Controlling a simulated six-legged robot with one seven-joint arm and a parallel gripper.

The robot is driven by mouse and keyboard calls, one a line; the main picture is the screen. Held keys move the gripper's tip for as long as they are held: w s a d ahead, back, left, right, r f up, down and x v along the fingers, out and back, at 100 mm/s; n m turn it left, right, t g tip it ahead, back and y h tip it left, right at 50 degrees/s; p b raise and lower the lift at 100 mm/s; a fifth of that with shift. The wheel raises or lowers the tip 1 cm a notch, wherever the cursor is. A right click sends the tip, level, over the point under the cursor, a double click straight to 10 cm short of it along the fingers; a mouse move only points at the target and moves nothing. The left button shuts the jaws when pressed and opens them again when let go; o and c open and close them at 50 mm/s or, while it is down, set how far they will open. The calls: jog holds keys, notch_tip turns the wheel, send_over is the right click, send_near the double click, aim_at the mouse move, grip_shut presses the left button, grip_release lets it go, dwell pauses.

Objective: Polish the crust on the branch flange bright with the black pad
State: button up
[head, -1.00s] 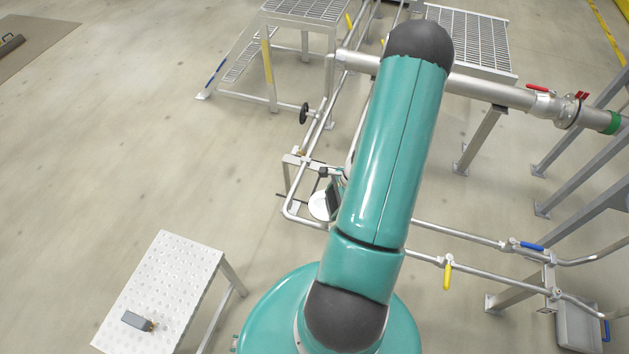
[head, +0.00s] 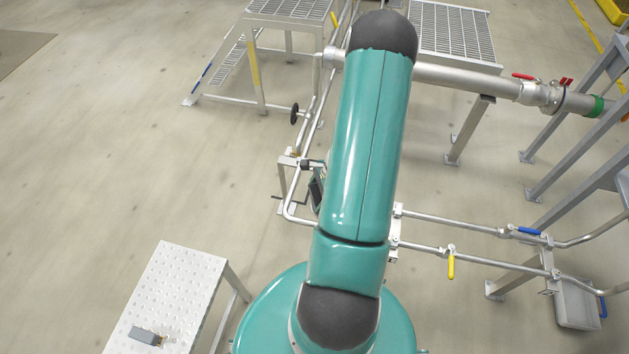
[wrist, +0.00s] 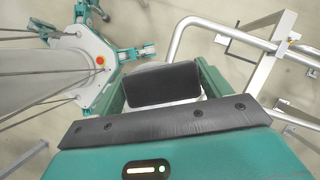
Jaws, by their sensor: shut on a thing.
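My gripper (wrist: 162,90) is shut on the black pad (wrist: 162,84), a dark rectangular block between its two teal fingers in the wrist view. A pale surface shows around the pad's edges; I cannot tell what it is. In the head view my gripper (head: 318,188) is partly visible at the left of my teal arm, close to the bent pipe stand (head: 284,192). My arm hides most of what lies there. I cannot make out the branch flange or its crust in either current view, nor whether the pad touches anything.
A perforated white table (head: 185,280) at the lower left holds a grey block (head: 146,335) with a brownish end. Thin pipes with a yellow-handled valve (head: 451,262) run to the right. A thick pipe (head: 465,80) and grated platforms (head: 455,35) stand behind. Floor at left is clear.

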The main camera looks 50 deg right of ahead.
jog(key=shift+r, duration=0.7)
jog(key=shift+d+r, duration=0.1)
jog(key=shift+r, duration=2.7)
